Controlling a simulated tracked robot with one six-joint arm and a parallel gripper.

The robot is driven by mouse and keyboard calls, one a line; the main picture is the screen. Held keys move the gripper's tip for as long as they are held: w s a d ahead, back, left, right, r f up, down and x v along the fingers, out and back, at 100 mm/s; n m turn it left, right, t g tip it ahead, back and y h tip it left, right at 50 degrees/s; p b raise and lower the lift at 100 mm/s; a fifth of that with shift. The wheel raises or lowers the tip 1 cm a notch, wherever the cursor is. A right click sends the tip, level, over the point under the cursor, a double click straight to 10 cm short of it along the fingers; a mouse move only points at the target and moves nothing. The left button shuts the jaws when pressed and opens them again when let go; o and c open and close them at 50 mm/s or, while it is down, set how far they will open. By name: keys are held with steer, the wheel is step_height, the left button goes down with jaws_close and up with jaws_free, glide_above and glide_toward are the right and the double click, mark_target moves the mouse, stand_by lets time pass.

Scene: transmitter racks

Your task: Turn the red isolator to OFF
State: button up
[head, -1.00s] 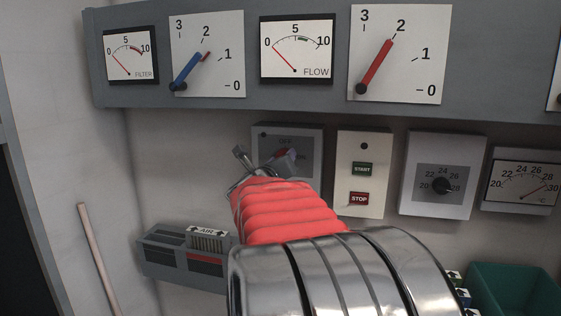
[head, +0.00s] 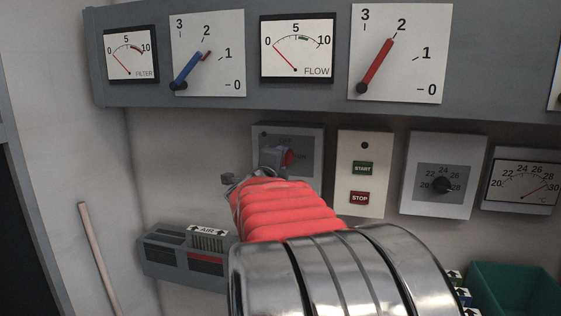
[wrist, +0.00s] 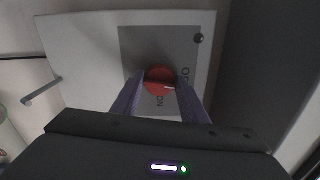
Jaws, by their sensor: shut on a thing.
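The red isolator (wrist: 160,81) is a round red knob on a grey plate (wrist: 133,46) in a pale box, which also shows in the head view (head: 312,145). My gripper (wrist: 160,92) is shut on the knob, one finger on each side of it in the wrist view. A short white mark on the knob points between the OFF lettering at the right and the ON lettering below, in the wrist view. In the head view my gripper (head: 262,168) covers part of the box, and only a bit of red (head: 288,158) shows.
Right of the isolator are a START/STOP panel (head: 363,145), a dial box (head: 446,145) and a temperature meter (head: 522,182). A grey shelf of gauges and levers (head: 340,108) runs above. A grey vented unit (head: 165,254) and a green bin (head: 515,290) are lower down.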

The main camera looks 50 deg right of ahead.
steer(key=shift+s+d+f+n, duration=0.1)
steer(key=shift+n, duration=0.7)
steer(key=o, duration=1)
steer(key=shift+a, duration=0.2)
steer(key=v, duration=1.3)
steer(key=shift+s+a+f, duration=0.1)
steer(key=shift+a, duration=0.1)
